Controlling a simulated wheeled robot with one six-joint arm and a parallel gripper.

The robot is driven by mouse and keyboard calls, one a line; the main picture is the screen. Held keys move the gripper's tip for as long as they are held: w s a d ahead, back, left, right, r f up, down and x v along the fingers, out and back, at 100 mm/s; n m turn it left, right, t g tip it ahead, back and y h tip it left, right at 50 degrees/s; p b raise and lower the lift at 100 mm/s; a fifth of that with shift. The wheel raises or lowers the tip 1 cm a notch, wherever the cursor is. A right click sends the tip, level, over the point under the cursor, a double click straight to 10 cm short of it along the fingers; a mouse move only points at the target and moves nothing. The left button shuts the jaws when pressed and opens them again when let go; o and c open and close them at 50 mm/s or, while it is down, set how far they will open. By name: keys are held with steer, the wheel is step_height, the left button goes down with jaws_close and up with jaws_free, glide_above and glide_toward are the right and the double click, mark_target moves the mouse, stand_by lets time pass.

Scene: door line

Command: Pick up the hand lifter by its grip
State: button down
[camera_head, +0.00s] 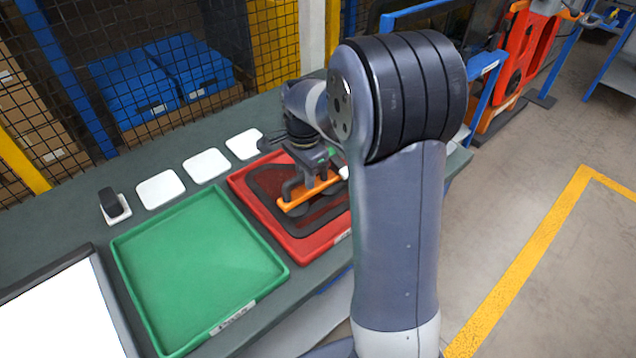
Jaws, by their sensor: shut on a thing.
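The hand lifter (307,193) is an orange bar with dark grip parts above it and round dark cups partly visible below. It is over the red tray (242,195), at a dark-edged pane (265,183) that lies in the tray. My gripper (311,174) points down from above and is shut on the hand lifter at its grip. My arm hides the right part of the tray. I cannot tell whether the cups touch the pane.
A green tray (195,262) stands left of the red one, empty. Several white squares (206,166) and a small black device (112,203) lie along the back of the bench. A bright white panel (65,318) is at lower left. Wire mesh (140,60) stands behind.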

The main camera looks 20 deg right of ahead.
steer(key=shift+r+p, duration=1.55)
steer(key=shift+r, duration=0.4)
